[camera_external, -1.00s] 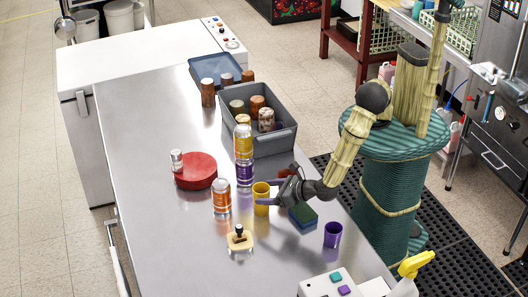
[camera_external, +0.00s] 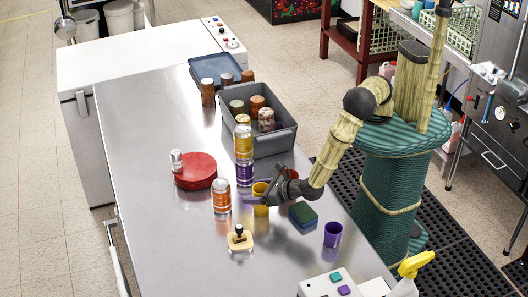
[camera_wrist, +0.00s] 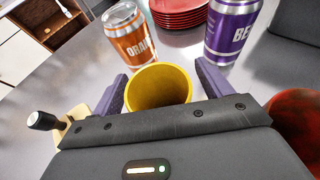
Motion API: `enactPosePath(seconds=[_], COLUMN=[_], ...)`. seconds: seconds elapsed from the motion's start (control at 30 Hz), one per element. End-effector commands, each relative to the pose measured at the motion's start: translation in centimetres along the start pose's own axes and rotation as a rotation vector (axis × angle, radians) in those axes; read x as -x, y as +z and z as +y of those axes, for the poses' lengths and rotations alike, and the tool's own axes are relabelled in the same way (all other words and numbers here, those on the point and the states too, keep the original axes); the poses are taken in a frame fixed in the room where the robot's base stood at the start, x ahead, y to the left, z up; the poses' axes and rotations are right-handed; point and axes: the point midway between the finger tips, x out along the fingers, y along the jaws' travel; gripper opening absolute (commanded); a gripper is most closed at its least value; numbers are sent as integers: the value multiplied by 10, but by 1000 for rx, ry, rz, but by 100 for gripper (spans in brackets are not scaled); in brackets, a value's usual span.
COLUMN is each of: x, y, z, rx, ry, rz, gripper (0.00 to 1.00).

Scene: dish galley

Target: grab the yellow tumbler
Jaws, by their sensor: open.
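The yellow tumbler (camera_external: 259,189) stands upright on the steel counter and is partly hidden by my gripper in the external view. In the wrist view the yellow tumbler (camera_wrist: 158,86) shows its open rim between the two purple fingers. My gripper (camera_wrist: 158,92) is open, with one finger on each side of the tumbler; I see a gap on the right, and cannot tell whether the left finger touches. It also shows in the external view (camera_external: 256,193), reaching in from the right.
An orange can (camera_external: 221,196) and a purple can (camera_external: 245,173) with a yellow can on top stand just beyond the tumbler. A stamp (camera_external: 239,238), a sponge (camera_external: 303,215) and a purple cup (camera_external: 333,234) are nearer. A reddish item (camera_wrist: 298,120) lies close right of my gripper.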

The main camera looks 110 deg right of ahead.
Motion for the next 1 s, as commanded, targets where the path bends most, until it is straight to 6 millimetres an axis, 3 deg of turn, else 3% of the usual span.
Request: enactPosePath(seconds=[0.23, 0.5, 0.8, 1.0], x=[0, 0, 1, 8], y=[0, 0, 2, 18], z=[0, 0, 0, 1], rx=[0, 0, -1, -4], ry=[0, 0, 0, 1], rz=[0, 0, 0, 0], gripper=[78, 29, 29, 29])
